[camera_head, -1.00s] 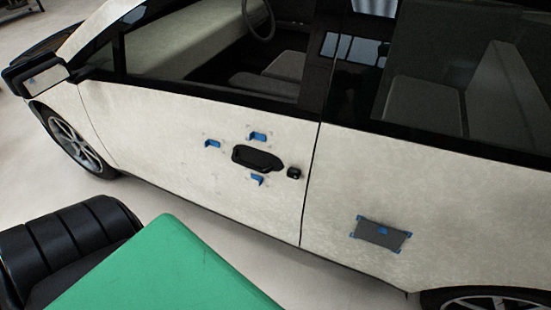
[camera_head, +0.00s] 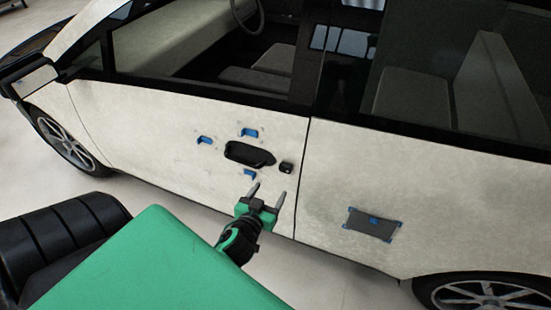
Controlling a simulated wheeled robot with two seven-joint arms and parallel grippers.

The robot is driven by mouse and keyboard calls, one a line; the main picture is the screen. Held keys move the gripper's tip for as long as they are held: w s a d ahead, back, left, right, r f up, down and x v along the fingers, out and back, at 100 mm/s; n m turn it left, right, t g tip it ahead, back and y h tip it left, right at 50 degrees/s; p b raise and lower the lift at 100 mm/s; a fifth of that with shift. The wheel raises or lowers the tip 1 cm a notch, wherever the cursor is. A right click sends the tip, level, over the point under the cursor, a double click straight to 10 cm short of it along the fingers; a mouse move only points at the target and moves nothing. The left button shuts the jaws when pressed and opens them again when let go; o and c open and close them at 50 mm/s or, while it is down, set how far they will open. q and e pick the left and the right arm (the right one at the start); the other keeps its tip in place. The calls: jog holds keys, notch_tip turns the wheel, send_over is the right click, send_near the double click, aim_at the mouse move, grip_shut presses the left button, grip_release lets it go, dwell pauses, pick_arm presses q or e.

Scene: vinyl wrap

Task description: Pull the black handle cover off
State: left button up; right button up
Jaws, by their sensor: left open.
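The black handle cover (camera_head: 249,153) is a dark oval piece on the white front door, with a small black square piece (camera_head: 286,168) just right of it. My left gripper (camera_head: 268,191) is green and black with two grey fingers. It is open and empty, below and slightly right of the cover in the picture. The fingers point up towards the door and the small black piece. No contact with the cover shows. My right gripper is not in view.
Blue tabs sit around the cover: one above (camera_head: 249,132), one left (camera_head: 204,140) and one below (camera_head: 249,174). A grey patch with blue corners (camera_head: 373,226) is on the rear door. The door surface between them is bare.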

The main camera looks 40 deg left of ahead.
aim_at(285, 167)
pick_arm(q)
jog(key=p+x, duration=0.2)
jog(key=x, duration=1.1)
jog(key=shift+d+f+p, duration=0.1)
jog(key=shift+f+p, duration=0.1)
jog(key=shift+p, duration=0.1)
jog(key=c, duration=1.2)
jog(key=shift+s+d+r, duration=0.15)
jog(key=shift+s, duration=0.55)
jog(key=shift+p+v, duration=0.6)
jog(key=shift+v, duration=2.85)
jog(key=shift+r, duration=0.2)
